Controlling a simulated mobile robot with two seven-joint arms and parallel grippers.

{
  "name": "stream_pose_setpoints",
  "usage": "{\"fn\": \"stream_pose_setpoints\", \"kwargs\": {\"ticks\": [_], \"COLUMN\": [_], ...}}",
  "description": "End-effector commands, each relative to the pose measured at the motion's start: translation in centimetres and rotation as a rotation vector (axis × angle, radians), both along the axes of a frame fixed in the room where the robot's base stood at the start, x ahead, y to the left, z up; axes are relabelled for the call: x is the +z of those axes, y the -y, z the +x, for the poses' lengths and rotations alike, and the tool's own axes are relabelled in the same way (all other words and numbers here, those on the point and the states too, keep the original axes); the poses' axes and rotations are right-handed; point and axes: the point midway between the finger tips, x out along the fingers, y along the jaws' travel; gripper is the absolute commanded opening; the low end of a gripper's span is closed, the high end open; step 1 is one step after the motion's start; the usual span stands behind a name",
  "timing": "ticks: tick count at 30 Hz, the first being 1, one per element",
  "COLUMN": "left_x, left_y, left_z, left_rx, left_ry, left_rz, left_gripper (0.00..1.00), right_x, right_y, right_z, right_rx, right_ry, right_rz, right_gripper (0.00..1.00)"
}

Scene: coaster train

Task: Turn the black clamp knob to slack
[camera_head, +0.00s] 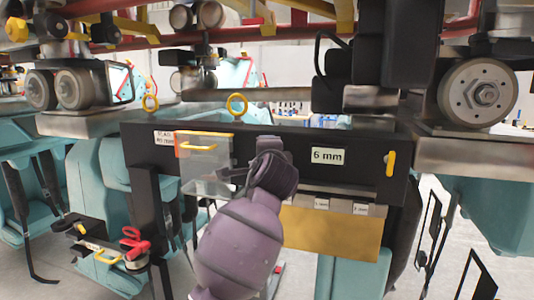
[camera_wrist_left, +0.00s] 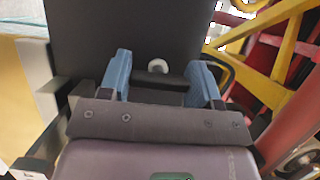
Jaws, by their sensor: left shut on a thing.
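My left gripper (camera_head: 236,180) is in front of the black beam (camera_head: 290,150), at the end of my purple arm. In the left wrist view its two blue fingers (camera_wrist_left: 159,84) stand apart on either side of a dark form, which I take for the black clamp knob (camera_wrist_left: 158,83). A small pale round piece shows between the fingertips. The gripper is shut on this knob. The knob's edges blend into the dark panel behind it, so its turned angle is unclear. In the head view my wrist and gripper hide the knob. My right gripper is out of view.
A clear box with a yellow handle (camera_head: 206,147) is beside my gripper on the left. A "6 mm" label (camera_head: 328,156) marks the beam. A brass-coloured plate (camera_head: 332,232) hangs below. Wheels (camera_head: 478,92) and rails are above. A red-handled tool (camera_head: 132,243) lies lower left.

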Motion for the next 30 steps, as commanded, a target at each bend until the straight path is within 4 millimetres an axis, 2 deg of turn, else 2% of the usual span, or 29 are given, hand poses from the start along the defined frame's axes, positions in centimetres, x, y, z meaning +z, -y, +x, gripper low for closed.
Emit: {"fn": "stream_pose_setpoints", "kwargs": {"ticks": [7,8,12,13,30], "left_x": [-0.07,-0.07,-0.06,-0.05,0.00], "left_y": [0.01,0.01,0.00,0.00,-0.12], "left_z": [0.00,0.00,0.00,0.00,0.22], "left_rx": [0.000,0.000,0.000,0.000,-0.001], "left_ry": [-0.002,-0.002,-0.002,-0.002,0.000], "left_rz": [-0.003,-0.003,-0.002,-0.002,0.000], "left_gripper": [0.34,0.59,0.80,0.83,0.83], "right_x": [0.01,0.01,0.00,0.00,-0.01], "right_y": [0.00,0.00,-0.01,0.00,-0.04], "right_z": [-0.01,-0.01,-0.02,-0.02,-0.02], "right_rx": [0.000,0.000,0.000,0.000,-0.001], "right_ry": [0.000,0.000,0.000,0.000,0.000], "right_rz": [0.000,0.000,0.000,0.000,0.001], "right_gripper": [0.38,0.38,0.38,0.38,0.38]}}
